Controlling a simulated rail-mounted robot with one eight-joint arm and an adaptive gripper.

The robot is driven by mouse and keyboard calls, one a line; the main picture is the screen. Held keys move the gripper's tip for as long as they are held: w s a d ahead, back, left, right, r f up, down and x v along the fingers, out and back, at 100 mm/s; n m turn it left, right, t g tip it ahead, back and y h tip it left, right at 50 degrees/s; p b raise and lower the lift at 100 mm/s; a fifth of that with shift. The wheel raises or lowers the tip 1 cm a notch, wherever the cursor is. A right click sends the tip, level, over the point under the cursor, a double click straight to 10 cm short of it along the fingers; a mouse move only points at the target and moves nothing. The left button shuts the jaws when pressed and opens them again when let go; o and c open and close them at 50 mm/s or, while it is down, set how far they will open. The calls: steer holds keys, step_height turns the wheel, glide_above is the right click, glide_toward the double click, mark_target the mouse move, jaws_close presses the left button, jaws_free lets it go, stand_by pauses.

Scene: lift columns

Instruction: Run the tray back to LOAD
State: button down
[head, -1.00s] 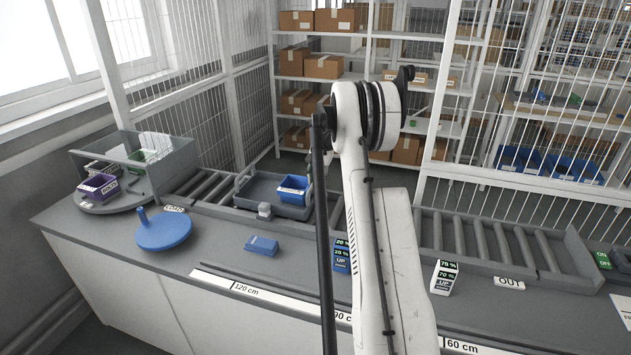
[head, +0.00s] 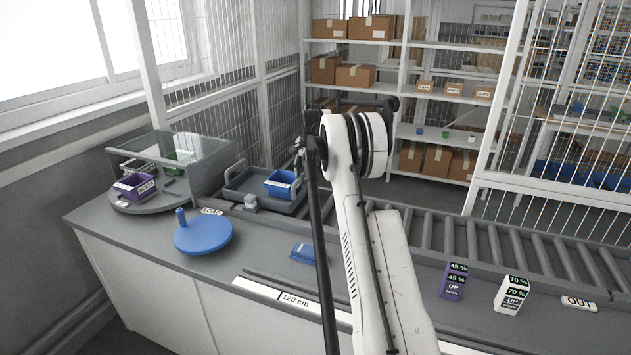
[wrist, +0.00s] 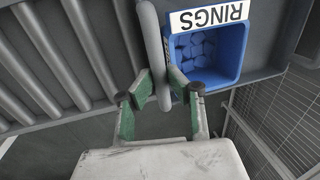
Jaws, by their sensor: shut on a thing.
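The grey tray (head: 250,184) sits on the roller conveyor at the back left of the counter, just right of the LOAD label (head: 212,211). It carries a blue bin (head: 281,184), marked RINGS in the wrist view (wrist: 238,70) and holding blue pieces. In the wrist view my gripper (wrist: 164,92) has its green-padded fingers shut on the tray's grey handle bar (wrist: 150,40), beside the bin. In the head view my arm hides most of the gripper and the right end of the tray.
A blue disc with a knob (head: 203,235) and a small blue object (head: 303,253) lie on the counter. Purple and white percent blocks (head: 454,282) stand at right, near the OUT label (head: 578,303). Rollers to the right are empty.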

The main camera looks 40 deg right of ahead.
steer(key=w+a, duration=0.1)
steer(key=w, duration=0.1)
steer(key=w+a, duration=0.1)
steer(key=w, duration=0.1)
steer(key=w+a, duration=0.1)
steer(key=w, duration=0.2)
steer(key=shift+a, duration=0.15)
steer(key=shift+w+a+r, duration=0.1)
steer(key=shift+w, duration=0.15)
steer(key=c, duration=1.7)
jaws_free()
steer(key=shift+w+a, duration=0.15)
steer(key=r, duration=0.4)
steer(key=s+r, duration=0.1)
steer(key=r, duration=0.3)
steer(key=s+d+r, duration=0.1)
steer(key=r, duration=0.2)
steer(key=shift+s+r, duration=0.15)
steer(key=shift+r, duration=0.25)
